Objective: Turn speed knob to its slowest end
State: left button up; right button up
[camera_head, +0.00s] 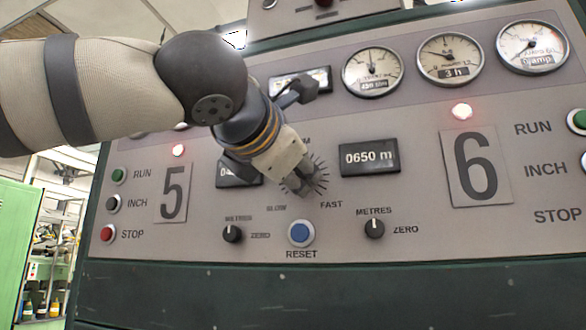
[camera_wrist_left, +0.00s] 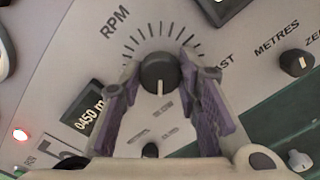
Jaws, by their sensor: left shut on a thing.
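The speed knob is a dark round knob (camera_wrist_left: 158,70) with a white pointer line, in the left wrist view. The line points toward the bottom of that picture, between my fingers. A fan of tick marks (camera_wrist_left: 150,42) arcs above the knob, with RPM at upper left and FAST to the right. My left gripper (camera_wrist_left: 159,78) has a finger on each side of the knob and is shut on it. In the head view my left gripper (camera_head: 301,180) covers most of the knob, and its pointer cannot be read there. SLOW and FAST are printed below. My right gripper is not in view.
A blue RESET button (camera_head: 301,233) sits below the dial, between a left METRES knob (camera_head: 232,233) and a right METRES knob (camera_head: 374,228). A 0650 m display (camera_head: 369,157) is to the right. Round gauges (camera_head: 450,59) line the top. RUN, INCH and STOP buttons are at the left.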

aim_at(300, 120)
pick_arm(q)
jog(key=o, duration=1.2)
jog(key=shift+w, duration=0.1)
jog(key=shift+c, duration=0.2)
jog(key=shift+r, duration=0.15)
jog(key=r, duration=0.9)
jog(key=shift+s+r, duration=0.1)
jog(key=shift+s, duration=0.1)
jog(key=shift+w+r, duration=0.15)
jog(key=shift+r, duration=0.15)
